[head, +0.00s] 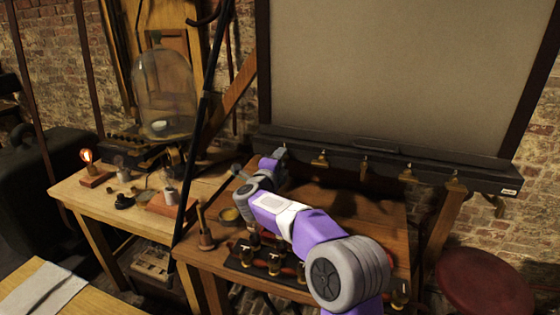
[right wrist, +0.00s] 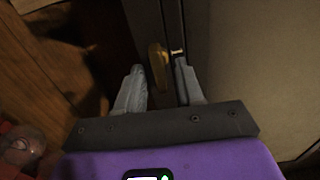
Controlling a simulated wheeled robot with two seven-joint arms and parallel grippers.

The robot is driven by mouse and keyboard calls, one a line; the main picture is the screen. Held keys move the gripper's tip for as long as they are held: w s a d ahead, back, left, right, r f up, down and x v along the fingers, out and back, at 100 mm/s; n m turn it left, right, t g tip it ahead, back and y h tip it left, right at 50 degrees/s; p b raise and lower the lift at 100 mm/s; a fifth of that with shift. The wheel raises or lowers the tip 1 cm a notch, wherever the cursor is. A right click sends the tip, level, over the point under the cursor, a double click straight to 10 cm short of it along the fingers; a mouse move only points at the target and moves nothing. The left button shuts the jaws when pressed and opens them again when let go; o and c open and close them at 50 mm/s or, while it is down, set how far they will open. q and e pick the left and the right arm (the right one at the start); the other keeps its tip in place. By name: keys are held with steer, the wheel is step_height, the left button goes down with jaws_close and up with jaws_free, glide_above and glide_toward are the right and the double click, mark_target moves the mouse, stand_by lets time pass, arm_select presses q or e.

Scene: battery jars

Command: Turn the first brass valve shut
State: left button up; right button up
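A dark bar (head: 430,174) under a large pale panel carries several small brass valves, one of them a brass valve (head: 320,160) just right of my right gripper. My right gripper (head: 280,153) is at the left end of this bar. In the right wrist view, a brass valve handle (right wrist: 157,72) stands between the two grey fingers of my right gripper (right wrist: 160,84). The fingers are apart, with a gap visible on both sides of the handle. In the head view the gripper hides this handle. My left gripper is not in view.
A glass bell jar (head: 163,92) and a lit bulb (head: 87,157) stand on the left table. A red stool (head: 485,283) is at the right.

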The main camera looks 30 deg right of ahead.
steer(key=v, duration=0.7)
steer(key=shift+s+a+p, duration=0.15)
steer(key=shift+s+p, duration=0.05)
steer(key=shift+p, duration=0.15)
